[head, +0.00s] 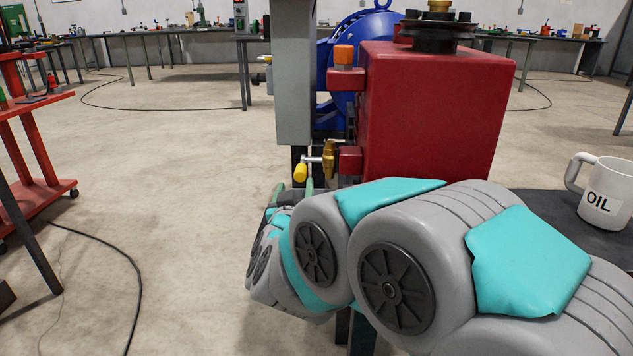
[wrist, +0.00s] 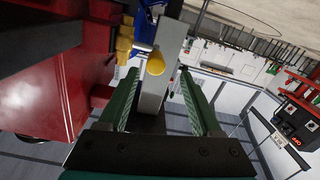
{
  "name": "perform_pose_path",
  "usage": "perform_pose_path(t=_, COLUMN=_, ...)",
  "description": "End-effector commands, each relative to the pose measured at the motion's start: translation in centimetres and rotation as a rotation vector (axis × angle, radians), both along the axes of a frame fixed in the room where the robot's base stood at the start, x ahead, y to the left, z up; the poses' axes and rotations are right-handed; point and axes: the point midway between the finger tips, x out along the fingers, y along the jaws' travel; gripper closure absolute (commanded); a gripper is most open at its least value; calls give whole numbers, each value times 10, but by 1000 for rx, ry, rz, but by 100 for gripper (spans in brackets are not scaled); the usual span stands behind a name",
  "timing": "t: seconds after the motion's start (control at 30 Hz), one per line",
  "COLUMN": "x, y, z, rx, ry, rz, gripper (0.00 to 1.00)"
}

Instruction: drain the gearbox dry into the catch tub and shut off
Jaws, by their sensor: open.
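The red gearbox (head: 435,110) stands right of centre in the head view; its red side also fills the left of the wrist view (wrist: 50,95). Low on its left side is a brass drain valve (head: 329,160) with a metal lever ending in a yellow grip (head: 300,172). In the wrist view the yellow grip (wrist: 155,63) shows between the tips of my gripper's green fingers (wrist: 158,78), which are apart and empty. In the head view my gripper (head: 296,189) is just below the grip, partly hidden by my arm. I cannot see the catch tub or any oil flowing.
A white mug marked OIL (head: 605,197) stands on a dark table (head: 555,205) at right. A grey post (head: 293,70) rises close by the valve, with a blue motor (head: 355,40) behind. A red cart (head: 40,150) is at left; open floor (head: 180,160) lies between.

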Motion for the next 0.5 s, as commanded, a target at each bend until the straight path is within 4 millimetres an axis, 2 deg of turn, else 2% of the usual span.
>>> perform_pose_path(t=0.27, x=10, y=-2, z=1, rx=-14, ry=-27, rz=-24, gripper=34)
perform_pose_path(t=0.5, x=43, y=-3, z=0, rx=-12, ry=-25, rz=-24, gripper=34)
